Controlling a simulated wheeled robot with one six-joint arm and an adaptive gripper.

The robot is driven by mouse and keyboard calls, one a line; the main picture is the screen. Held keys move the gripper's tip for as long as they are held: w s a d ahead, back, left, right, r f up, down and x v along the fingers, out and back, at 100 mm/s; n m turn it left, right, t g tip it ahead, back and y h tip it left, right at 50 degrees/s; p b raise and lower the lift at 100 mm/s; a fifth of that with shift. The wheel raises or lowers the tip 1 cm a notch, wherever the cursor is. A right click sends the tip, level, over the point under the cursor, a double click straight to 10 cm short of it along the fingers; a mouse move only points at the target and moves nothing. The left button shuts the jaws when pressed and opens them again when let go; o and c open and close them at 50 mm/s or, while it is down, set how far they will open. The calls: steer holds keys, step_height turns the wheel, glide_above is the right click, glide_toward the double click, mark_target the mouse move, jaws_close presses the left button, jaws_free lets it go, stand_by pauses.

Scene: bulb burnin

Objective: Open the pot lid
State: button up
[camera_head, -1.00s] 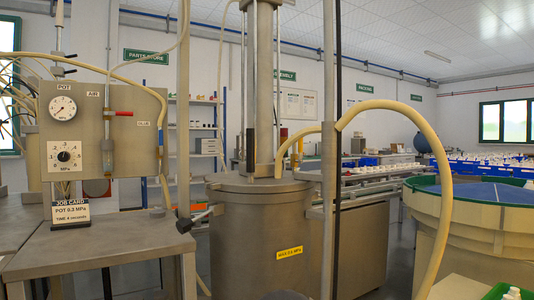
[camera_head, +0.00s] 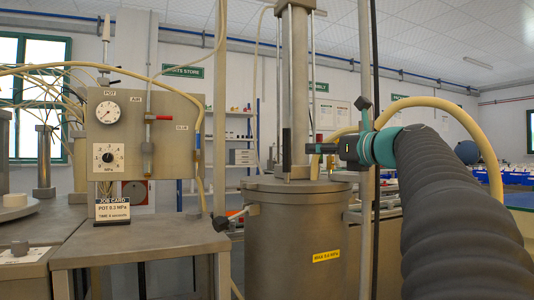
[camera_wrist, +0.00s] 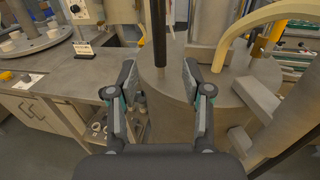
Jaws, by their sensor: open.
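The pot (camera_head: 290,250) is a large grey steel drum with a yellow "MAX 0.6 MPa" label. Its flat round lid (camera_head: 268,184) is down on the rim, with a thick metal column rising above it. The lid also shows in the wrist view (camera_wrist: 178,90). A black upright bar (camera_head: 285,150) stands above the lid; a black bar is also ahead between the fingers in the wrist view (camera_wrist: 159,40). My gripper (camera_head: 310,149) is above the lid, reaching in from the right and pointing left. In the wrist view my gripper (camera_wrist: 158,75) is open, with nothing between its pads.
A control panel (camera_head: 120,148) with gauge and dial stands over a steel bench (camera_head: 120,245) at left. A job card (camera_head: 113,211) stands on the bench. A clamp lever (camera_head: 230,217) sticks out left of the pot. A thin post (camera_head: 219,120) and a beige hose (camera_head: 455,112) flank it.

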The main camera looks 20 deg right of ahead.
mark_target(289, 150)
steer(key=x, duration=1.3)
steer(key=shift+w+a+f+p, duration=0.1)
steer(key=shift+a+p, duration=0.05)
steer(key=shift+p, duration=0.2)
jaws_close()
